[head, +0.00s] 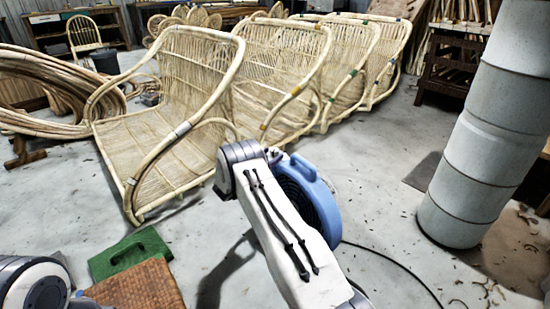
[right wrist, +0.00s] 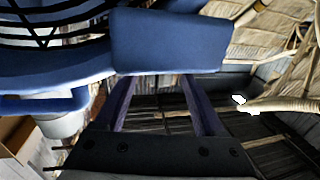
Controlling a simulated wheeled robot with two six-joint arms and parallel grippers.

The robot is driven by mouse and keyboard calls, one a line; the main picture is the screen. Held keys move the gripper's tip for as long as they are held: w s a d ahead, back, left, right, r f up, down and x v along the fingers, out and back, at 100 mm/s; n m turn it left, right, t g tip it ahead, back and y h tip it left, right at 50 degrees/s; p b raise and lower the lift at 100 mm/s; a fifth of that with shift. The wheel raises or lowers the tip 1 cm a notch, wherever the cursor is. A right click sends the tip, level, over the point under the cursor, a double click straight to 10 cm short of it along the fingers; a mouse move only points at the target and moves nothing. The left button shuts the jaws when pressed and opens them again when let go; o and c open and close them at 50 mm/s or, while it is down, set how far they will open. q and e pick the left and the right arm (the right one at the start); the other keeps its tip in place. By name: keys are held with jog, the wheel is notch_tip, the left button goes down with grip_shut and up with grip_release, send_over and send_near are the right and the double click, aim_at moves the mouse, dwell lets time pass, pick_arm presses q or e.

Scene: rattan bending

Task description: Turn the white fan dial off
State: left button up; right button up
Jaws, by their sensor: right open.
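A blue fan (head: 305,190) with a rounded housing and a handle on top stands on the floor, partly hidden behind my right arm in the head view. Its blue housing (right wrist: 185,42) and dark grille (right wrist: 50,30) fill the top of the right wrist view, very close. My right gripper (right wrist: 158,80) is open, its two dark fingers apart with nothing seen between them, pointing at the lower edge of the blue housing. I cannot tell whether the fingertips touch it. I cannot make out the white dial in either view. My left gripper is out of view.
Several rattan chair frames (head: 180,115) stand in a row behind the fan. A large grey duct (head: 490,130) rises at right. A dark cable (head: 395,262) runs over the floor. A green box (head: 128,252) and a brown woven piece (head: 145,288) lie at front left.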

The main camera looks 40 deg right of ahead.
aim_at(273, 154)
jog(key=shift+b+x, duration=0.45)
jog(key=shift+x, duration=1.05)
grip_shut()
jog(key=p, duration=0.1)
jog(key=n+t+p, duration=0.1)
jog(key=shift+s+d+r+t+y+p, duration=0.1)
jog(key=shift+r+t+y+p, duration=0.2)
jog(key=shift+r+p, duration=0.1)
jog(key=shift+f+n+t+y+p, duration=0.15)
jog(key=shift+n+t+y+p, duration=0.3)
jog(key=shift+t, duration=0.25)
jog(key=shift+f+n+t+y+p, duration=0.15)
jog(key=shift+n+t+y+p, duration=0.15)
jog(key=shift+n+t, duration=0.35)
